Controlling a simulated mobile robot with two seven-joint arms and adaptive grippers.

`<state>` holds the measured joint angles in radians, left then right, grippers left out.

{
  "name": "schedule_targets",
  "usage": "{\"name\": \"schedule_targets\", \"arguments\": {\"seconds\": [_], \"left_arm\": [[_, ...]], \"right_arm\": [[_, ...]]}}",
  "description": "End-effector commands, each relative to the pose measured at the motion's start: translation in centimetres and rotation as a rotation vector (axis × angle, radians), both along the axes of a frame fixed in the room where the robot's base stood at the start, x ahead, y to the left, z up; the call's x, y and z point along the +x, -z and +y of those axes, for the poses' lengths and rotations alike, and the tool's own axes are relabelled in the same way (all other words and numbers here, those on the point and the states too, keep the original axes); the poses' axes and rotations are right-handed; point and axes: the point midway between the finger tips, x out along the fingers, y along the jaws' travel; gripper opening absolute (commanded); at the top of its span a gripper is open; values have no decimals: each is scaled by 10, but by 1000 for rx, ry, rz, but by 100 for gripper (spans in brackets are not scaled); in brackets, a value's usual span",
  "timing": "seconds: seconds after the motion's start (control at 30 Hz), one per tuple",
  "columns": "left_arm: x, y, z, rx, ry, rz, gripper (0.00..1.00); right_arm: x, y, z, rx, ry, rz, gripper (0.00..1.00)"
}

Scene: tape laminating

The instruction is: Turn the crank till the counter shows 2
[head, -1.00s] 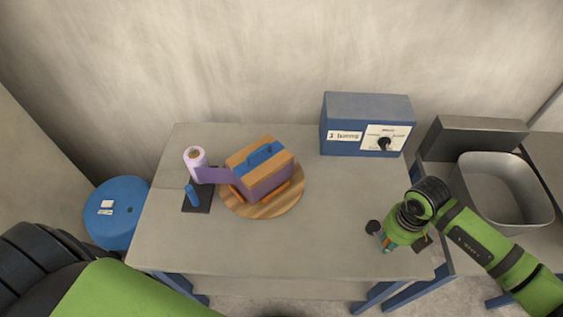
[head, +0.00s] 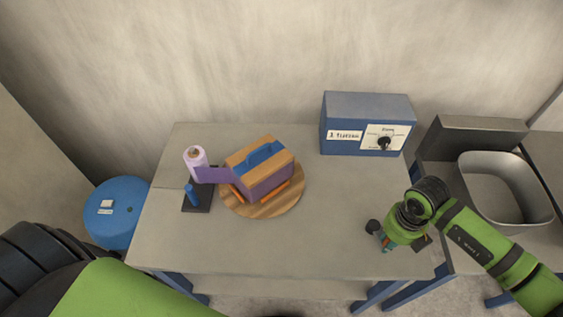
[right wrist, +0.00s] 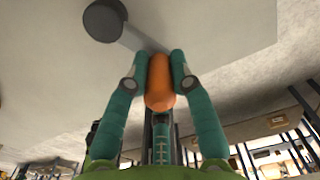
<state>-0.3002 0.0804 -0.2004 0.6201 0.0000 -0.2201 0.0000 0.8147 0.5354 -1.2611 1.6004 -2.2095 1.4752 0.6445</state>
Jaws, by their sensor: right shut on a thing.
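The crank has a dark round hub (head: 372,226) at the right end of the table; it also shows in the right wrist view (right wrist: 104,20). A grey crank arm leads from the hub to an orange handle (right wrist: 160,88). My right gripper (head: 386,245) is shut on the orange handle, with a teal finger on each side. The counter is a white label (head: 344,135) on a blue box (head: 367,106) at the back; its lettering is too blurred to read surely. My left arm shows at lower left, but its gripper is out of view.
A wooden turntable (head: 263,210) carries a brown box (head: 272,186) with blue and purple tape. A purple tape roll (head: 195,156) stands beside it, joined by a strip. A blue stool (head: 112,228) is left, a grey bin (head: 505,190) right. The table's front middle is clear.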

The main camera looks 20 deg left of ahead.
Motion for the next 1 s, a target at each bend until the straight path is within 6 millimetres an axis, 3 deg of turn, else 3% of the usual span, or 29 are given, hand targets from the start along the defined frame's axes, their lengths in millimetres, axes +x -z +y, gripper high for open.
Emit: {"name": "schedule_targets", "arguments": {"seconds": [0.27,0.63,1.0], "left_arm": [[0,3,0,0,0,0,45],[0,22,0,0,0,0,45],[0,22,0,0,0,-1,45]], "right_arm": [[0,3,-3,-4,1,6,0],[25,4,-19,-5,4,1,0],[25,3,-19,-4,0,8,0]]}}
